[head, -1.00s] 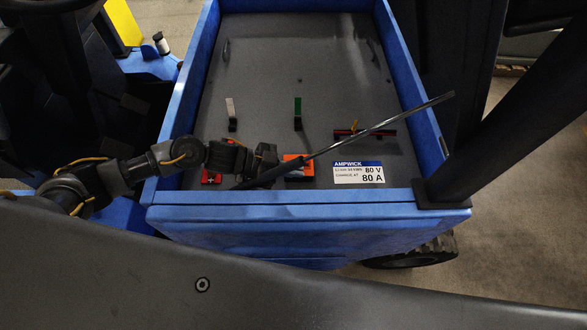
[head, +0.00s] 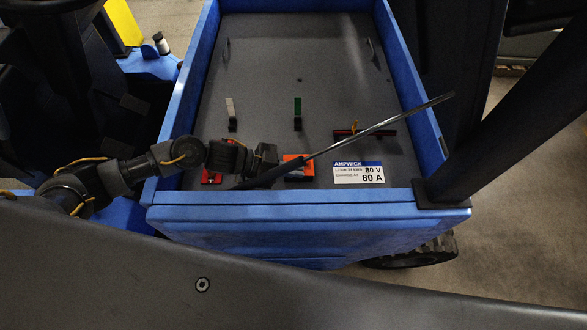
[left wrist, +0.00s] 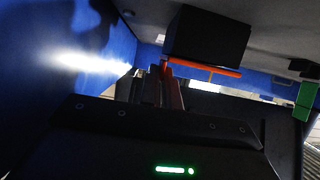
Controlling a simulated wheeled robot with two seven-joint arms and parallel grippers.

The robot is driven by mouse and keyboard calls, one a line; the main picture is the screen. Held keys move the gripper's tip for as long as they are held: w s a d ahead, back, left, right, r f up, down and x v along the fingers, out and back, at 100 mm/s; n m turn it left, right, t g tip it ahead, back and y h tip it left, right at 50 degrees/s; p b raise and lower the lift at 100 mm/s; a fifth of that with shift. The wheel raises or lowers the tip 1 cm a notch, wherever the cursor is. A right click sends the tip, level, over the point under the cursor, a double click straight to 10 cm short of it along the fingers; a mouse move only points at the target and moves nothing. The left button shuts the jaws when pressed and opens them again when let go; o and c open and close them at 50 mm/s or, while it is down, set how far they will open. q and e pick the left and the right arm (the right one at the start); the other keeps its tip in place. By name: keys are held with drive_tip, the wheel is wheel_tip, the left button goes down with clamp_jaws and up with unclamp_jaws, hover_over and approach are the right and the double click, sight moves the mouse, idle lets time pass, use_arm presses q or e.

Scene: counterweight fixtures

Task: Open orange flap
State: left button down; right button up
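The orange flap (head: 296,159) is at the near side of the dark grey panel in the blue bay, left of the AMPWICK label. It is partly covered by a long diagonal rod, with a blue part just below it. In the left wrist view the flap shows as a thin orange strip (left wrist: 208,68) under a dark block. My left gripper (head: 274,161) is beside the flap's left side. In the left wrist view its fingers (left wrist: 163,72) are close together, nothing visible between them, tips by the strip's left end. Contact is unclear. My right gripper is not in view.
The metal rod (head: 385,124) crosses the bay in front of the flap. A red part (head: 211,177) lies left of my gripper.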

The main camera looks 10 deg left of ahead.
sight(293, 159)
use_arm(q)
drive_tip(key=shift+r, duration=0.1)
drive_tip(key=shift+w+r+n+p, duration=0.25)
drive_tip(key=shift+r+n+p, duration=0.2)
drive_tip(key=shift+p, duration=0.3)
drive_tip(key=shift+w+a+r+n+g+p, duration=0.1)
drive_tip(key=shift+w+r+n+g+p, duration=0.25)
drive_tip(key=shift+r+n+g+p, duration=0.35)
drive_tip(key=shift+w+r+n+g+h, duration=0.15)
drive_tip(key=shift+w+n+g+h, duration=0.2)
drive_tip(key=shift+n+g, duration=0.1)
drive_tip(key=shift+w+a+r+n+g+h+p, duration=0.15)
drive_tip(key=shift+w+r+n+g+h+p, duration=0.15)
drive_tip(key=shift+w+n+g, duration=0.35)
drive_tip(key=shift+s+r, duration=0.1)
